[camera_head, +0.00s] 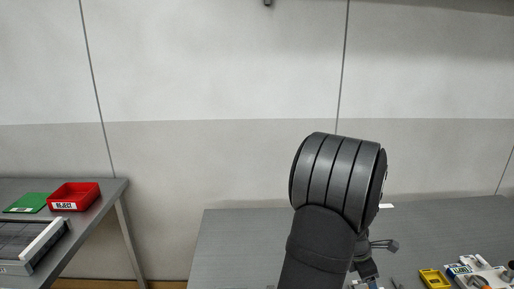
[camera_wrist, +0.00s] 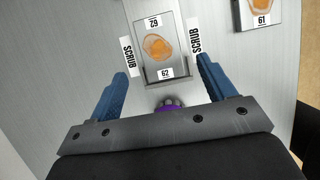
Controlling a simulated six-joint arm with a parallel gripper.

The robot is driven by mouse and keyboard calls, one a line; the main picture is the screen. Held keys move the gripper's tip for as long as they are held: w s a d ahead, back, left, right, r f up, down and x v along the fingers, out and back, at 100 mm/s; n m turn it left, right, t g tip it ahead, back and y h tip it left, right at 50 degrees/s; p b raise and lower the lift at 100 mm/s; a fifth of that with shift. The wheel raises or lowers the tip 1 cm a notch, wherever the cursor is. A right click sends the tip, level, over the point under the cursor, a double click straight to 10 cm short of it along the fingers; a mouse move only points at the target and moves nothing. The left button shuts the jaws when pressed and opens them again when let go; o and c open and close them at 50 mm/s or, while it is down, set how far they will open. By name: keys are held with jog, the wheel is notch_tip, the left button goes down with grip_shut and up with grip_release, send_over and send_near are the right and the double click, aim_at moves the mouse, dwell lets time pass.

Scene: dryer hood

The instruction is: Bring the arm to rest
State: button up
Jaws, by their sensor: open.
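My gripper (camera_wrist: 161,70) shows in the wrist view with its two blue fingers spread wide apart. Nothing is between the fingers in their grip; they point toward a grey surface with a labelled tray (camera_wrist: 173,75) beyond them. The tray holds an orange-brown patch and carries "62" labels, with "SCRUB" labels on both sides. In the head view my dark arm rises from the bottom, bends at a large ribbed joint, and hides part of the table. The gripper is mostly hidden or cut off at the bottom there.
A grey table (camera_head: 240,236) spans the middle and right, with a yellow tray (camera_head: 434,279) at lower right. A side table at left holds a red "REJECT" bin (camera_head: 74,195) and a green mat (camera_head: 27,202). Another tray (camera_wrist: 262,14) marked "61" and a purple object (camera_wrist: 169,104) show in the wrist view.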

jog(key=x, duration=0.6)
jog(key=shift+f, duration=0.15)
jog(key=shift+r, duration=1.35)
